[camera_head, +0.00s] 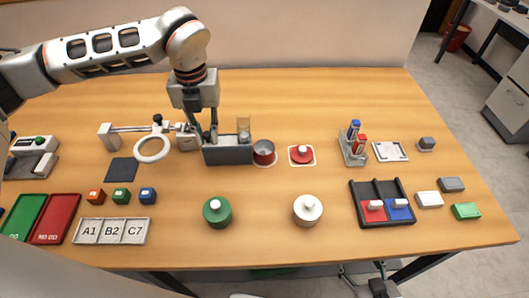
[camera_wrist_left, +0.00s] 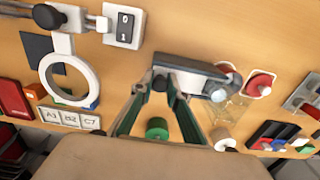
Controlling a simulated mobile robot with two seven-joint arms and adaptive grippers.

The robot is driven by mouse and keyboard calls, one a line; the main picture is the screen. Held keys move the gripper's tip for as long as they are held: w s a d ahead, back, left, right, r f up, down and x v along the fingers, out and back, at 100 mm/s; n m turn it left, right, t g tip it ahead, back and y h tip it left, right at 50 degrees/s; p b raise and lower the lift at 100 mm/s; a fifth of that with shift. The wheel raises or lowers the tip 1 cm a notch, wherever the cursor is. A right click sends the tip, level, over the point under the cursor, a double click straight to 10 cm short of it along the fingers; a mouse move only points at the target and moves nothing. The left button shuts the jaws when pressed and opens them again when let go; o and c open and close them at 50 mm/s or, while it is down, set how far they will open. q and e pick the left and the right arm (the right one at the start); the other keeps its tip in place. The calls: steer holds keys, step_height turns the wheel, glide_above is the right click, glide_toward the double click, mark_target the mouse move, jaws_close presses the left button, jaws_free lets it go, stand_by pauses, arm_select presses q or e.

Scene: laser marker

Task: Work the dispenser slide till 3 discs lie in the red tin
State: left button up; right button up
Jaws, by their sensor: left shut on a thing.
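The dispenser (camera_head: 228,152) is a grey box with a clear tube (camera_head: 243,127) on its right part. It also shows in the wrist view (camera_wrist_left: 195,70). My left gripper (camera_head: 206,137) is at the dispenser's left end, shut on the dark slide knob (camera_wrist_left: 160,82). The red tin (camera_head: 263,153) stands just right of the dispenser, open at the top. In the wrist view the tin is partly hidden by the dispenser.
A red lid (camera_head: 301,155) lies on a white square right of the tin. A magnifier ring (camera_head: 152,149) stands to the left. A green knobbed pot (camera_head: 217,212) and a white one (camera_head: 307,210) stand in front. The wood between them and the dispenser is clear.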

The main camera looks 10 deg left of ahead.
mark_target(223, 142)
arm_select(q)
steer(key=shift+s+f, duration=0.2)
steer(key=shift+f, duration=0.2)
steer(key=shift+w+d, duration=0.3)
steer(key=shift+d, duration=0.7)
steer(key=shift+w+d, duration=0.25)
steer(key=shift+d, duration=0.75)
steer(key=shift+a, duration=0.1)
steer(key=shift+s+a, duration=0.3)
steer(key=shift+a, duration=0.7)
steer(key=shift+s+a, duration=0.25)
steer(key=shift+a, duration=0.8)
steer(key=o, duration=1)
steer(key=shift+a, duration=0.1)
steer(key=shift+c, duration=0.2)
steer(key=shift+w, duration=0.1)
steer(key=shift+r, duration=0.15)
